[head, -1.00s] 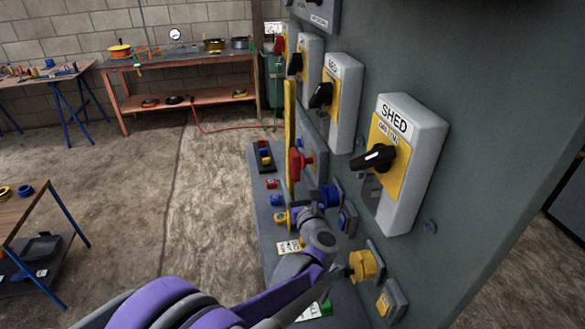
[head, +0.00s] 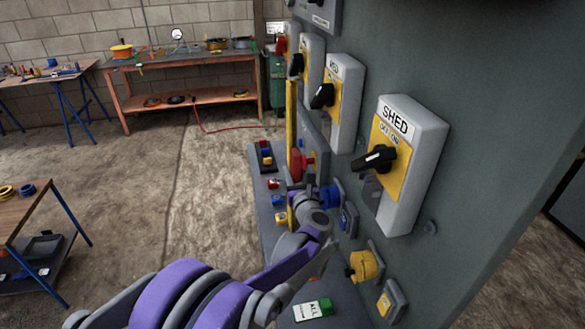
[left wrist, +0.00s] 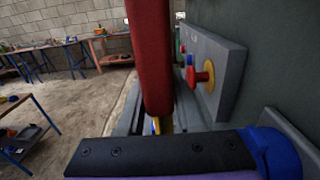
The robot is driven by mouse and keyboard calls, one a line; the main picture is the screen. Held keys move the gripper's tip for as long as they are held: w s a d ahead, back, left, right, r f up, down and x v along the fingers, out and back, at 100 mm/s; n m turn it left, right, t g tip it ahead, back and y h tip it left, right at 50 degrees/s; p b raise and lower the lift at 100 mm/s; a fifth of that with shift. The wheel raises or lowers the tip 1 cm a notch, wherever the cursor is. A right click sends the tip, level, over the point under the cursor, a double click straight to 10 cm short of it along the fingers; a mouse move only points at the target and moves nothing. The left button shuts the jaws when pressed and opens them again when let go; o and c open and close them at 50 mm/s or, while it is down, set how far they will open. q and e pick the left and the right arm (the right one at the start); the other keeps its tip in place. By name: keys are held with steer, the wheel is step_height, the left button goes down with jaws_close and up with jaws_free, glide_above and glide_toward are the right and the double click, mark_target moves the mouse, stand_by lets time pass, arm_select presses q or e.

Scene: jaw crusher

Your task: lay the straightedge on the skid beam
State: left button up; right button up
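A long yellow bar (head: 291,125), which looks like the straightedge, stands upright beside the grey panel in the head view. A long grey ledge (head: 263,190) runs along the panel's foot; it may be the skid beam. My left gripper (head: 296,195) is beside the panel, near the bar's lower end and a blue knob. Its fingers are small and partly hidden, so their opening and any hold are unclear. In the left wrist view a red upright bar (left wrist: 151,60) fills the middle, with a dark finger-like part across the bottom. My right gripper is out of view.
The panel carries a SHED switch box (head: 412,165), a red mushroom button (head: 299,163), a blue knob (head: 331,198) and a yellow knob (head: 364,265). Small coloured items (head: 266,155) and a green-and-white tag (head: 312,310) lie on the ledge. The floor (head: 150,200) to the left is open.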

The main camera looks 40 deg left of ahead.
arm_select(q)
jaws_close()
stand_by(0.9)
